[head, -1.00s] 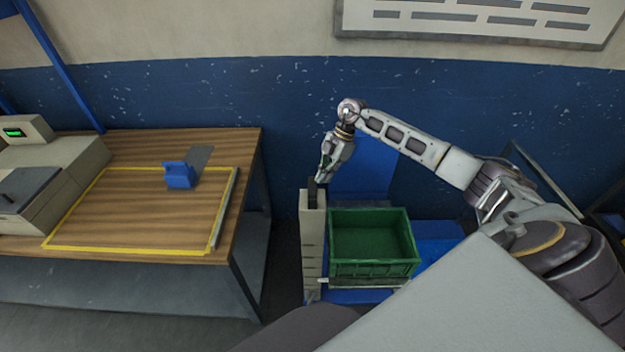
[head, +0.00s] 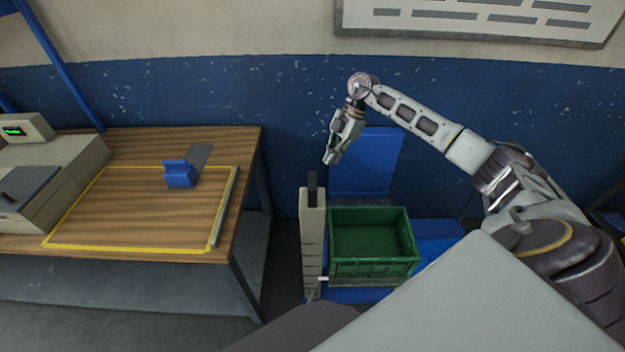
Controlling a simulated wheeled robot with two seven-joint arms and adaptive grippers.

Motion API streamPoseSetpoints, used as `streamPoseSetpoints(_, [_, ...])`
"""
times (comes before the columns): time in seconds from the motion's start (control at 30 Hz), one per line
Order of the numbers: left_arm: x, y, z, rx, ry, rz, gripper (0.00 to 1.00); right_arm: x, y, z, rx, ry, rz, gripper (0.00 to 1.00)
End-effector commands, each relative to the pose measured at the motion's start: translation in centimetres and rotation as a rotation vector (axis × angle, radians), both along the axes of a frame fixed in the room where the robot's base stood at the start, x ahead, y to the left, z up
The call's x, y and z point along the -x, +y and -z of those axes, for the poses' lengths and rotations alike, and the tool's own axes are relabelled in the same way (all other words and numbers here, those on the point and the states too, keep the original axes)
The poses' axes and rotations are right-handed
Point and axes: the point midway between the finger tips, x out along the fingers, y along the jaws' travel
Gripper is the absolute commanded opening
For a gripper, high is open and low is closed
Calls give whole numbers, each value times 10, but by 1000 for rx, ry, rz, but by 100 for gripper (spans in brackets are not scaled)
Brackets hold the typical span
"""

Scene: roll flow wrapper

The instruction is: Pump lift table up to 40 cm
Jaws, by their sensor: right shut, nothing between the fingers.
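The lift table stands low beside the workbench, and its blue surface (head: 437,238) shows around a green crate (head: 370,265). A beige post (head: 312,235) with several segments stands at its left, with a dark upright lever (head: 312,188) at its top. My right gripper (head: 331,158) is above and slightly right of the lever, pointing down, shut and empty, apart from it. The table's underside is largely hidden. My left gripper is out of view.
A wooden workbench (head: 215,150) with a yellow-outlined area is at the left, holding a blue block (head: 179,174) and a beige machine (head: 55,160). A blue panel (head: 368,165) stands behind the crate. A dark gap separates bench and post.

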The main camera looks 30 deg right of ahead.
Motion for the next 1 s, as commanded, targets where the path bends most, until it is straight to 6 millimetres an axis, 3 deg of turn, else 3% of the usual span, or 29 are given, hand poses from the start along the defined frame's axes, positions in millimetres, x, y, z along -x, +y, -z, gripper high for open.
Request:
streamPoseSetpoints(0.2, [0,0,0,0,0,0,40,-1,-14,-29,1,-3,1,0])
streamPoseSetpoints(0.4, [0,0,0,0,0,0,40,-2,-21,-44,0,0,1,0])
streamPoseSetpoints(1.0, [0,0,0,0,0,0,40,-1,-23,-47,0,0,0,0])
